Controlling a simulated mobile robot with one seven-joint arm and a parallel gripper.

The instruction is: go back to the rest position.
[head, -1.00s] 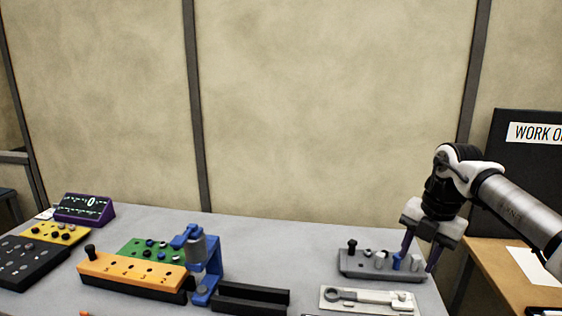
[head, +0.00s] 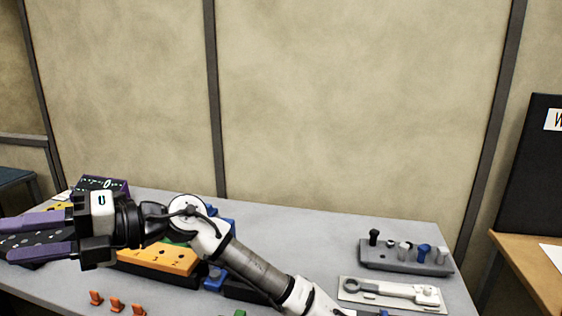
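My gripper (head: 20,239) is at the far left of the head view, turned sideways with its two purple fingers pointing left. The fingers are apart, with nothing seen held between them; their tips reach the left edge of the picture. My arm stretches from the bottom middle up to the left, above the table (head: 300,228). It hides part of the orange block (head: 165,258), the green block and the blue stand (head: 218,277).
A grey holder (head: 395,258) with several pegs stands at the right, behind a pale tray (head: 360,297) with a wrench-like tool. Orange clips (head: 116,304) lie at the front left. A purple display (head: 103,184) stands behind my gripper. The table's back middle is clear.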

